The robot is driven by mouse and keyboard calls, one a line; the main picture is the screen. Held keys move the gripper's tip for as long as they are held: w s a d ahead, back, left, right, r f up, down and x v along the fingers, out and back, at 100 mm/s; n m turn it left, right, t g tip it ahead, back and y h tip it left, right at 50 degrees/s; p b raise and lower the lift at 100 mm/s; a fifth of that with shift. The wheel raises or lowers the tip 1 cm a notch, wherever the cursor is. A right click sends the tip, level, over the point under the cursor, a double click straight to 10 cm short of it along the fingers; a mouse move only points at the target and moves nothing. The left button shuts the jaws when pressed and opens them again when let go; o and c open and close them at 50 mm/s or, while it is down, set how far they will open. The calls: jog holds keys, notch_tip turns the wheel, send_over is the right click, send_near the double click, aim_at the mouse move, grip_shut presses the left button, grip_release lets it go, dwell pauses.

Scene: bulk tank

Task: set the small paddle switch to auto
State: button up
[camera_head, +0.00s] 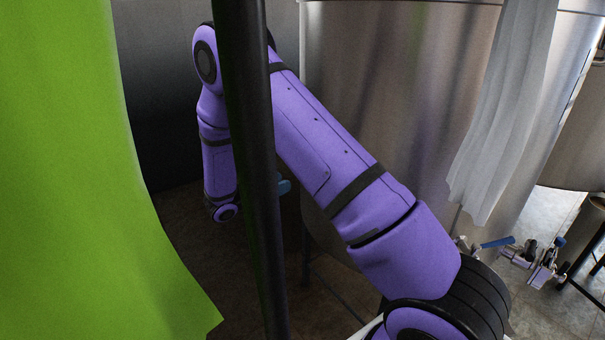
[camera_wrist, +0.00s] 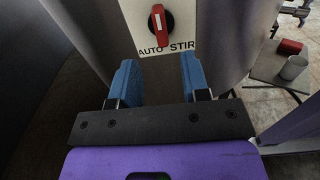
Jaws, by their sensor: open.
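The paddle switch (camera_wrist: 158,22) shows in the wrist view as a red lever on a dark round base. It sits on a white plate (camera_wrist: 184,10) on the metal tank, with "AUTO" printed at lower left and "STIR" at lower right. The lever stands nearly upright, tilted slightly. My gripper (camera_wrist: 158,75) is open and empty, its two blue fingers below the plate, one on each side of the switch's line. The fingers appear apart from the lever. In the head view the switch is not seen, and a dark post hides most of my gripper.
The steel tank (camera_head: 390,80) fills the middle of the head view. A dark post (camera_head: 250,180) and a green curtain (camera_head: 60,180) stand in front at left. A pale curtain (camera_head: 500,110) hangs at right. A red box (camera_wrist: 291,47) and grey cup (camera_wrist: 293,68) stand at right.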

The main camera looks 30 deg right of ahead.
jog(key=d, duration=0.9)
grip_shut()
